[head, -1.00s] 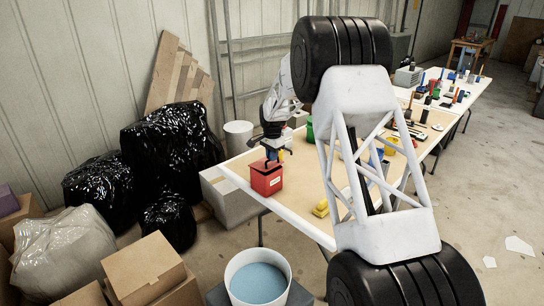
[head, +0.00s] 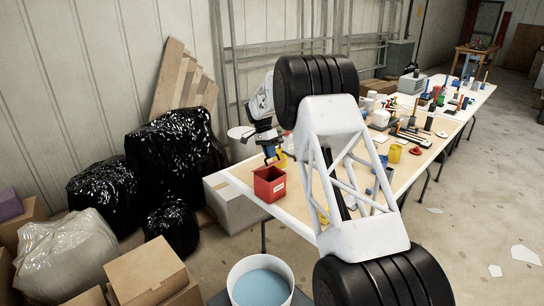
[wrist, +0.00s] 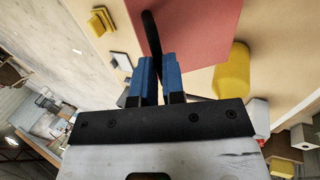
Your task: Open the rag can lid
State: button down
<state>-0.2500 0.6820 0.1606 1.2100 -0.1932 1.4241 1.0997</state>
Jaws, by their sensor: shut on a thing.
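The red rag can (head: 270,186) stands on the near left corner of the table, a white label on its front. Its top looks open in the head view, with a darker inside showing. My gripper (head: 271,156) is just above and behind its rim. In the wrist view my blue fingers (wrist: 160,78) are shut on a thin black handle (wrist: 152,38). A flat red panel (wrist: 195,35), which looks like the lid, fills the view beyond the handle. The lid is hard to make out in the head view.
A yellow rounded thing (wrist: 232,70) is close beside the fingers in the wrist view. Tools and tubs crowd the table (head: 245,176) farther right. A bucket of blue liquid (head: 260,284) stands in front; black bags (head: 175,145) lie to the left.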

jog(key=shift+w+a+r, duration=0.25)
jog(key=shift+w+a, duration=0.25)
jog(key=shift+w+a+r, duration=0.2)
jog(key=shift+w+a, duration=0.25)
jog(key=w+a+f+g+h, duration=0.2)
jog(key=w+a+g+h, duration=0.1)
jog(key=w+a, duration=0.4)
jog(key=shift+a+f, duration=0.15)
jog(key=shift+f, duration=0.2)
dwell(0.3)
jog(key=shift+w+a+r, duration=0.1)
jog(key=shift+a, duration=0.05)
dwell(0.4)
jog(key=c, duration=1.2)
grip_release()
jog(key=shift+d+r, duration=0.25)
